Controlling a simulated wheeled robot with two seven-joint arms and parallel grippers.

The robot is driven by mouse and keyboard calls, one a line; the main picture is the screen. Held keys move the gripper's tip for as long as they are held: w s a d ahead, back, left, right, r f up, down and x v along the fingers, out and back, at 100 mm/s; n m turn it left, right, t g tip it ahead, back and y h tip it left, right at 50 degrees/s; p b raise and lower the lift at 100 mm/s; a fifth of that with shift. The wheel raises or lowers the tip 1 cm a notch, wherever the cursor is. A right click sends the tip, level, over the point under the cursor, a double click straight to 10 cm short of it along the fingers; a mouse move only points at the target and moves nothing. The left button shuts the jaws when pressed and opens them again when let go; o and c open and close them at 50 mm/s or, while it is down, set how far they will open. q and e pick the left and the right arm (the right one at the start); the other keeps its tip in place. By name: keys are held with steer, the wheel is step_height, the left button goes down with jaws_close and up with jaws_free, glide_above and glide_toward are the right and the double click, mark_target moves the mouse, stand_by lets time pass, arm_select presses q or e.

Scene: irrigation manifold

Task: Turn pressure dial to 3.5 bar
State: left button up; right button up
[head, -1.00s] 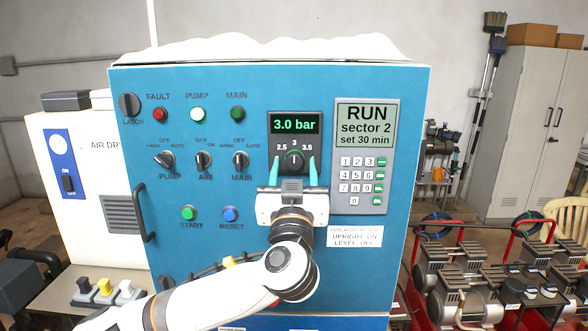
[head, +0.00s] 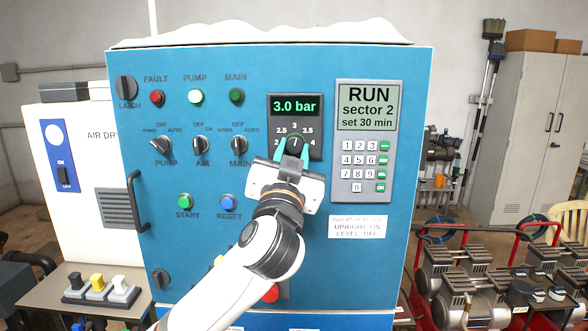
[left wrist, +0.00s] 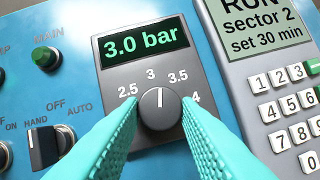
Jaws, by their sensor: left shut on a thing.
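The pressure dial (head: 295,142) is a round dark knob on the blue cabinet's front, below a green display (head: 294,106) reading 3.0 bar. It also shows in the left wrist view (left wrist: 161,109), with marks 2.5, 3, 3.5 and 4 around it. Its white pointer line appears to lie between 3 and 3.5. My left gripper (head: 292,149) is shut on the dial, one teal finger on each side of the knob. The fingers cover the knob's lower sides in the left wrist view (left wrist: 161,122). My right gripper is not in view.
A keypad panel (head: 363,142) reading RUN sector 2 is right of the dial. Selector switches (head: 239,145) and lamps are to the left. A label plate (head: 358,227) is below right. A black handle (head: 140,208) sticks out at the cabinet's left edge.

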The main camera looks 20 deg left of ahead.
arm_select(q)
steer(key=m+h+p, duration=0.1)
steer(key=m, duration=0.1)
steer(key=m+h, duration=0.1)
steer(key=shift+a+r+m+p, duration=0.2)
steer(key=shift+m+p, duration=0.2)
steer(key=shift+m+g+h+p, duration=0.4)
steer(key=shift+m+h+p, duration=0.7)
steer(key=shift+m, duration=1)
steer(key=o, duration=1)
steer(key=shift+c, duration=0.2)
steer(key=shift+s+f, duration=0.1)
